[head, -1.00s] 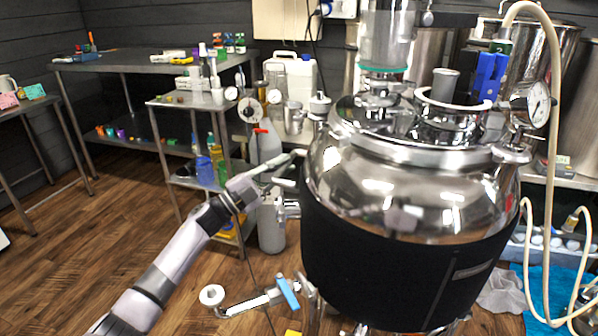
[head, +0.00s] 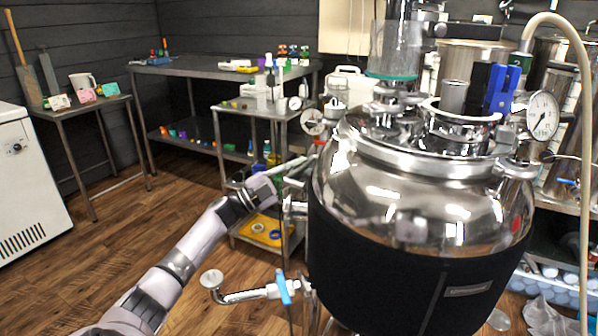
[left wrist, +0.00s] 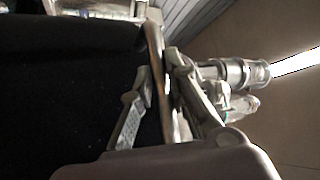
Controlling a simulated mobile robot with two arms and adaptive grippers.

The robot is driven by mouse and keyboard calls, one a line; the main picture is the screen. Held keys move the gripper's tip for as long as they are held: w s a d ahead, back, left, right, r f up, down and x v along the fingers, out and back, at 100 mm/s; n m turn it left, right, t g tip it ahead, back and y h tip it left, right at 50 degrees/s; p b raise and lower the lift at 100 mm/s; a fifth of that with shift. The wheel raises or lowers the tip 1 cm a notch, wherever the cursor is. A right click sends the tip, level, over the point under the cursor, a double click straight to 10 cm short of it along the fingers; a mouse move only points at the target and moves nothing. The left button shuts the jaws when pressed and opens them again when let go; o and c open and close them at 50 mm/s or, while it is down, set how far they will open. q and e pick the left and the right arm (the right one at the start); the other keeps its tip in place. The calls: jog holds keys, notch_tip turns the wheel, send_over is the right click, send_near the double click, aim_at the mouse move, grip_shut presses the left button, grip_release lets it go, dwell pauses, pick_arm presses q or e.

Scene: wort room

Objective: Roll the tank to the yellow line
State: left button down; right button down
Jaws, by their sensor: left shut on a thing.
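The tank (head: 415,205) is a large polished steel vessel with a black jacket, standing upright at the right of the head view. My left gripper (head: 298,170) reaches its left side at shoulder height. In the left wrist view my left gripper (left wrist: 168,100) is shut on a thin curved metal part of the tank, beside the black jacket (left wrist: 65,75). The tank's lower outlet pipe with a blue valve lever (head: 283,288) sticks out to the left. The tank's feet and the yellow line are not in view. My right gripper is not in view.
A steel trolley (head: 240,108) with bottles and a yellow tray (head: 262,232) stands close behind my left gripper. A white chest (head: 30,190) and a small table (head: 75,108) are at the left. Wooden floor (head: 130,240) is clear between. A hose (head: 585,130) hangs at right.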

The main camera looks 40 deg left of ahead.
pick_arm(q)
jog(key=shift+d+r+h, duration=0.4)
jog(key=shift+d+r, duration=0.1)
jog(key=shift+r, duration=0.05)
jog(key=c, duration=2)
grip_release()
jog(key=shift+w, duration=0.1)
jog(key=shift+c, duration=0.2)
jog(key=shift+o, duration=1.3)
jog(key=shift+w+d+m, duration=0.2)
jog(key=shift+d+m, duration=0.1)
jog(key=shift+d, duration=0.1)
jog(key=shift+o, duration=1.1)
jog(key=shift+a+f, duration=0.1)
jog(key=shift+f, duration=0.05)
jog(key=shift+s+a+f, duration=0.1)
jog(key=shift+s+a+f, duration=0.1)
jog(key=shift+s, duration=0.1)
jog(key=v, duration=1.1)
jog(key=shift+s+a, duration=0.15)
jog(key=shift+s, duration=0.15)
